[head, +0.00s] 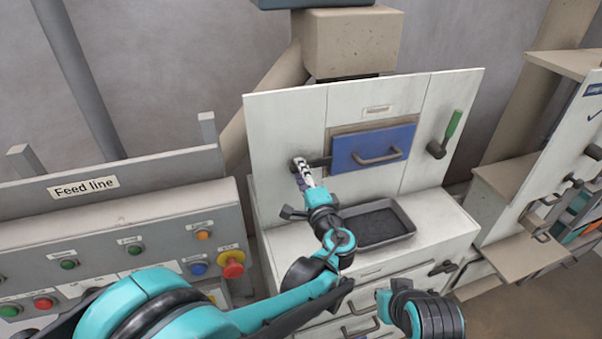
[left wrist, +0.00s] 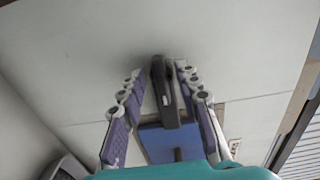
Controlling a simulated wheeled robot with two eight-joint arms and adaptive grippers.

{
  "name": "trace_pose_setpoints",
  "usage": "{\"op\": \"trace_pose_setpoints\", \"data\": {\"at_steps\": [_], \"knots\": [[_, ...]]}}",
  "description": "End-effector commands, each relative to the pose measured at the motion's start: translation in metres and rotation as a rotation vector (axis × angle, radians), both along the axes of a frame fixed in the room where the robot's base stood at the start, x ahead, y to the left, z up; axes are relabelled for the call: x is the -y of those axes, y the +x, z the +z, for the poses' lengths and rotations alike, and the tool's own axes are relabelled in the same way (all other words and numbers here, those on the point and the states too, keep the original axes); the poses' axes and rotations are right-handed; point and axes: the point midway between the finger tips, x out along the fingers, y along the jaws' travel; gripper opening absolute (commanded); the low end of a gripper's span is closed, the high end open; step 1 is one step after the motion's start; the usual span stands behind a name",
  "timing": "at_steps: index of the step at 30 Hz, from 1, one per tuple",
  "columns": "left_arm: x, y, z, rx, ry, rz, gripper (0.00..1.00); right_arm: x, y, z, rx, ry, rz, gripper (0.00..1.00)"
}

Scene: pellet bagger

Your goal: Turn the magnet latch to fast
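The magnet latch is a dark lever (head: 318,162) on the white upright panel, just left of the blue drawer front (head: 374,147). Its arm points right, toward the blue front. My left gripper (head: 301,168) is at the latch's left end. In the left wrist view the dark latch (left wrist: 166,92) lies between the two purple-and-white fingers of the left gripper (left wrist: 158,75). The fingers stand apart, with a gap visible on the left side. The latch's pivot is partly hidden by the gripper in the head view.
A dark tray (head: 380,224) sits on the ledge below the blue front. A green-handled lever (head: 450,130) is on the panel to the right. The Feed line console (head: 120,240) with buttons stands at the left. A shelf unit (head: 545,190) stands at the right.

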Motion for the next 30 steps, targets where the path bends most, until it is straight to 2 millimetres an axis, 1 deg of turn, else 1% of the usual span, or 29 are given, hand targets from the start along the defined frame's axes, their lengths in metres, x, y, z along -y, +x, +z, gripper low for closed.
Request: {"op": "trace_pose_setpoints", "data": {"at_steps": [4, 10, 15, 19, 30], "knots": [[0.007, -0.017, 0.000, 0.000, 0.000, -0.004, 0.33, 0.000, 0.000, 0.000, 0.000, 0.000, 0.000, 0.00], [0.017, -0.050, 0.000, 0.000, 0.000, -0.004, 0.33, 0.000, 0.000, 0.000, 0.000, 0.000, 0.000, 0.00], [0.022, -0.067, 0.000, -0.001, -0.001, -0.001, 0.33, 0.000, 0.000, 0.000, 0.000, 0.000, 0.000, 0.00], [0.023, -0.071, -0.001, -0.001, -0.001, -0.001, 0.33, 0.000, 0.000, 0.000, 0.000, 0.000, 0.000, 0.00], [0.023, -0.070, 0.000, 0.000, -0.001, 0.000, 0.33, 0.000, 0.000, 0.000, 0.000, 0.000, 0.000, 0.00]]}}
